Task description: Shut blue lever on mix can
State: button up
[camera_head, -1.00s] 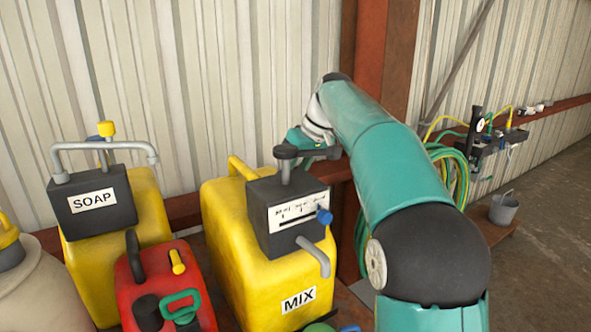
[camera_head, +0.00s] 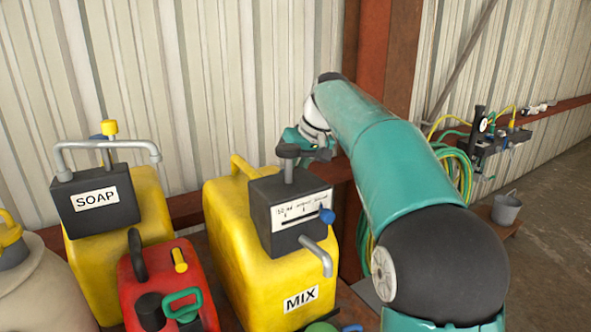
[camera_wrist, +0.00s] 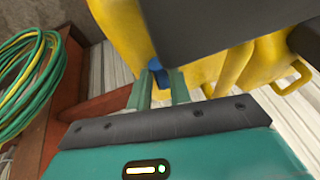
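The yellow mix can (camera_head: 225,230) stands near the middle of the head view, with a dark box (camera_head: 263,217) on top. A blue knob (camera_head: 327,216) sticks out at the right end of the box's slotted label. My gripper (camera_head: 300,140) is beyond the box in the head view, its fingers mostly hidden. In the wrist view my gripper (camera_wrist: 160,85) has its two fingers apart. A small blue piece (camera_wrist: 157,66) shows at the fingertips, against a yellow can (camera_wrist: 122,28) and a dark box (camera_wrist: 200,25). Whether it is the same blue knob, or touches a finger, I cannot tell.
The yellow soap can (camera_head: 150,205) and a red can (camera_head: 135,285) stand left of the mix can. A beige container (camera_head: 45,285) is at far left. A rusty post (camera_head: 385,60) and coiled green hose (camera_head: 455,172) are close to my arm.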

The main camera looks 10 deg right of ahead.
jog(key=shift+o, duration=1.4)
jog(key=v, duration=1.4)
